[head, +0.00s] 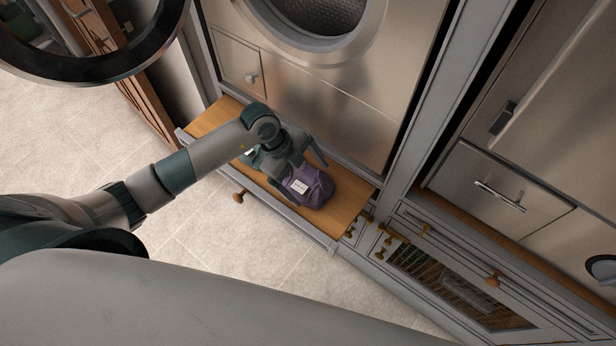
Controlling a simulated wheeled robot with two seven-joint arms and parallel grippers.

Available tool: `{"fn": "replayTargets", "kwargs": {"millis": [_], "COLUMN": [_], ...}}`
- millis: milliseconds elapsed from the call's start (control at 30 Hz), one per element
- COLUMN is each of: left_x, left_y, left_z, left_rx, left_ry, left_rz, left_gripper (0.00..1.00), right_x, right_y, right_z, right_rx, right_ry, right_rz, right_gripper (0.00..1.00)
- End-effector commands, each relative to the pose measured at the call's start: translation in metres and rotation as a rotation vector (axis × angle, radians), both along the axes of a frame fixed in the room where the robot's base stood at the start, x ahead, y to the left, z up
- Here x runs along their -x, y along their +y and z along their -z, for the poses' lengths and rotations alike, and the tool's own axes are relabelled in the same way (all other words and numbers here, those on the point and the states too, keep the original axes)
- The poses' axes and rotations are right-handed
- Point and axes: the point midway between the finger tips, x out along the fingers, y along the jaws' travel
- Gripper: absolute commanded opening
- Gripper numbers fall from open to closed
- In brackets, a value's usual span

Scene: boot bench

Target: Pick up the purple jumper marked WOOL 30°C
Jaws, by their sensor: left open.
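The purple jumper (316,190) lies as a folded bundle on a wooden pull-out board (345,205) below the front-loading machine. A white label shows on its near left side; its print is too small to read. My left gripper (304,170) is open at the jumper's upper left, with one finger behind it and the other near its left side. I cannot tell whether the fingers touch it. My right gripper is not in view.
A greenish item with a white tag (250,155) lies on the board, partly hidden by my left arm. The machine's front (310,90) rises behind the board. A cabinet with knobs (440,235) stands at right. Tiled floor (235,255) is clear in front.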

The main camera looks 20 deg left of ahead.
Motion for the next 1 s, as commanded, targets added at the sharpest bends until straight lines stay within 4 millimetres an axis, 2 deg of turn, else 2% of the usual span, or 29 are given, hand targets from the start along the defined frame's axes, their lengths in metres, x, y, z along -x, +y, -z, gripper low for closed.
{"fn": "replayTargets", "kwargs": {"millis": [333,500,567,600,1000], "left_x": [0.0001,0.0001,0.0002,0.0002,0.0010], "left_y": [0.0003,0.0004,0.0004,0.0005,0.0004], "left_z": [-0.0001,-0.0001,0.0000,0.0002,0.0009], "left_rx": [0.000,0.000,0.000,0.000,-0.001], "left_ry": [0.000,0.000,0.001,0.001,0.003], "left_rz": [0.000,0.000,-0.001,-0.001,0.000], "left_gripper": [0.94,0.53,0.39,0.36,0.34], "right_x": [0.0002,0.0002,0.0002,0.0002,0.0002], "right_y": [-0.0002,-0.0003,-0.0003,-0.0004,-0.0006], "right_z": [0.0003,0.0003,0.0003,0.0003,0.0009], "right_rx": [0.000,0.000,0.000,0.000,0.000], "right_ry": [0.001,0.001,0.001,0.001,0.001], "right_rz": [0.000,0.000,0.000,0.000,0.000], "right_gripper": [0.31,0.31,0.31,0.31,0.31]}}
